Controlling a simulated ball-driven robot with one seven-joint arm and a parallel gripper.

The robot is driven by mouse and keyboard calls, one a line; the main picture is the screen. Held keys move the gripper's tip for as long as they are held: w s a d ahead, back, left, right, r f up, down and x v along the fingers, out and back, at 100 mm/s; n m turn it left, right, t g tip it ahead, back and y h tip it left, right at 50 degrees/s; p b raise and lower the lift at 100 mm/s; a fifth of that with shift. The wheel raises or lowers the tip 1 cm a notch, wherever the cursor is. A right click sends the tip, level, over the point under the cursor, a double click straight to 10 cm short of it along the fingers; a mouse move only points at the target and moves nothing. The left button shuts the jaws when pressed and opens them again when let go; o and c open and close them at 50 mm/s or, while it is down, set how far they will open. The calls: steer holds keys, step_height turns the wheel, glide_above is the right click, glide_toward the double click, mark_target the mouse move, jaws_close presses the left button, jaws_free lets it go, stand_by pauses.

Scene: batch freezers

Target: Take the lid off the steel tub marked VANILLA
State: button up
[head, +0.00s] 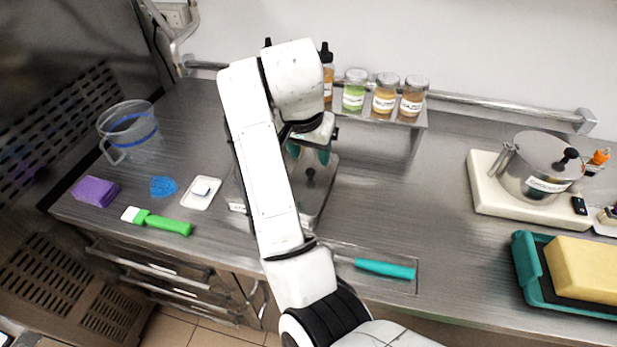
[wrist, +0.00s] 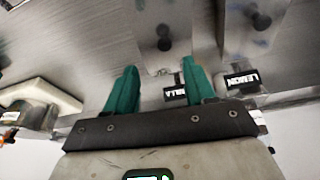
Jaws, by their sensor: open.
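The VANILLA tub is a steel tub with a flat steel lid and a black knob. In the wrist view its lid (wrist: 150,20) lies beyond my fingers, and its black label (wrist: 174,92) is partly hidden behind one finger. In the head view the tub (head: 325,187) stands mid-counter, partly behind my arm. My gripper (head: 308,154) is open with green fingers and hangs above the tub's far part, apart from the knob (head: 310,174). The wrist view shows the open fingers (wrist: 158,68) with nothing between them.
A LEMON tub (wrist: 242,78) stands beside the VANILLA one. A shelf with jars (head: 384,97) is behind. A scale with a steel pot (head: 540,165) is at right, a teal-handled tool (head: 385,269) in front. A jug (head: 130,133) and green brush (head: 160,223) are left.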

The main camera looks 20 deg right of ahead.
mark_target(310, 171)
steer(key=shift+w+a+p+x, duration=0.15)
steer(key=shift+p+x, duration=0.35)
steer(key=shift+x, duration=1.45)
steer(key=shift+w+a+p+x, duration=0.15)
steer(key=shift+p+x, duration=0.3)
steer(key=shift+x, duration=1.45)
steer(key=shift+c, duration=0.5)
jaws_close()
